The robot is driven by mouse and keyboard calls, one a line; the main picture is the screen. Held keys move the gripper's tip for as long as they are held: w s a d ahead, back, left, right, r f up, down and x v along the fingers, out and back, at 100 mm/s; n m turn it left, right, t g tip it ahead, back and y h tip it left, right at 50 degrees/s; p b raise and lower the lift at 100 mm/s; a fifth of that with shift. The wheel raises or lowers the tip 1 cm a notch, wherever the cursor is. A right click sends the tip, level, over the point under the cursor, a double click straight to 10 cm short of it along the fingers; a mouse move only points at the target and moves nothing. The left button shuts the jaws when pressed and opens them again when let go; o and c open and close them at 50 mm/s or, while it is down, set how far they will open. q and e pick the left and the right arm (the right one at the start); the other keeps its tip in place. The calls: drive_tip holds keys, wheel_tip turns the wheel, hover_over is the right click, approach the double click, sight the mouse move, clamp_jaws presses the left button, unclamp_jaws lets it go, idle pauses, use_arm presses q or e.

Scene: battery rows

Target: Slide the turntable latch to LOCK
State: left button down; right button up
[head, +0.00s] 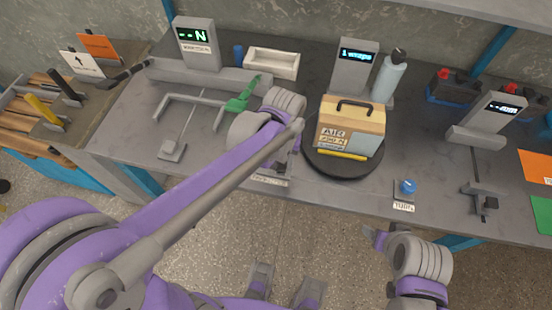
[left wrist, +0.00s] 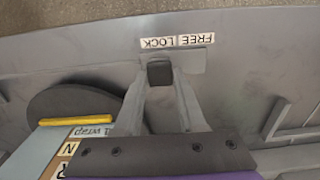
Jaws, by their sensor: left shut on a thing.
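The turntable latch has a dark knob (left wrist: 160,72) on a grey plate (left wrist: 192,62) at the table's front edge, in the left wrist view. A FREE/LOCK label (left wrist: 178,41) reads upside down there; the knob is beside the word LOCK. My left gripper (left wrist: 160,90) is shut on the knob, one finger on each side. In the head view its fingers are mostly hidden by my arm, just left of the black turntable (head: 343,170). A cardboard box (head: 352,118) with a black handle stands on the turntable. My right arm is at the lower right, its jaws unclear.
A grey display post (head: 354,68) and a bottle (head: 389,76) stand behind the turntable. A blue button (head: 407,187) is to its right. The front table edge is near.

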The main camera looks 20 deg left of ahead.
sight(283, 166)
use_arm(q)
drive_tip(key=shift+d, duration=0.15)
drive_tip(key=shift+c, duration=2.4)
unclamp_jaws()
drive_tip(key=shift+d, duration=0.15)
drive_tip(key=shift+r, duration=0.1)
wheel_tip(283, 166, up, 11)
drive_tip(key=p, duration=0.1)
drive_tip(key=shift+f, duration=0.2)
drive_tip(key=s+a+f+m+t+p, duration=0.1)
drive_tip(key=s+a+f+t+p, duration=0.2)
drive_tip(key=s+a, duration=0.4)
drive_tip(key=shift+s+a+f+t+p, duration=0.3)
drive_tip(key=shift+s+f+t, duration=0.75)
drive_tip(key=shift+s, duration=0.75)
